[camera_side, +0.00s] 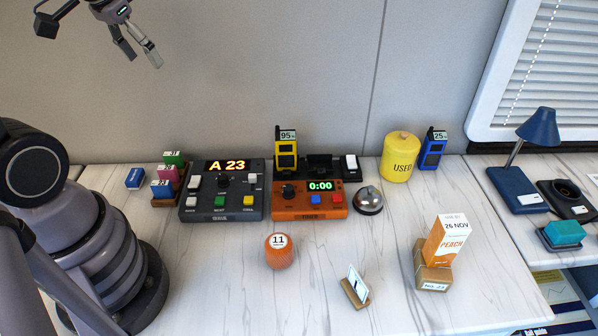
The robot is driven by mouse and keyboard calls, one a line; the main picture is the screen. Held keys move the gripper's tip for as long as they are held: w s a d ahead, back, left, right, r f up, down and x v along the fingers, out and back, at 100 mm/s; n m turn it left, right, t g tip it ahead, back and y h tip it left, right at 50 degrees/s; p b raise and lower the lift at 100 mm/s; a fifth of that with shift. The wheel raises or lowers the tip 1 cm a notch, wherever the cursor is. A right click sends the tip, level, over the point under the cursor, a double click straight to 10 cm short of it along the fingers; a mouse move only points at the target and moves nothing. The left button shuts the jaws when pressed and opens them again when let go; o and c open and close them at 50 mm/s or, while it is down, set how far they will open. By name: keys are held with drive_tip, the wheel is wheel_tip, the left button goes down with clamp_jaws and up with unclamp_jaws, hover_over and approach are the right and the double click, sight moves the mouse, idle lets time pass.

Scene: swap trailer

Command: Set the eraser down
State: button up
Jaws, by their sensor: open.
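My gripper (144,61) is at the upper left, high above the counter. Its two fingers point down and are apart, with nothing between them. No object is clearly marked as an eraser. A small blue block (135,178) with a pale label lies on the counter at the left, well below my gripper and apart from it. A teal block (566,232) sits on a dark base at the far right. I cannot tell which of these, if either, is the eraser.
A wooden tray (164,202) with several coloured blocks stands beside a dark console (238,206) reading A 23. An orange timer (309,205), bell (368,200), yellow USED canister (399,157), orange jar (279,251) and peach carton (447,240) follow.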

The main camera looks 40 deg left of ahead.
drive_tip(key=s+d+r+m+t+h, duration=0.1)
drive_tip(key=s+d+r+m, duration=0.1)
drive_tip(key=s+d+r, duration=0.2)
drive_tip(key=s+d, duration=0.2)
drive_tip(key=s, duration=0.1)
drive_tip(key=shift+d+r+m+t, duration=0.35)
drive_tip(key=shift+d+m+t, duration=0.05)
idle(0.7)
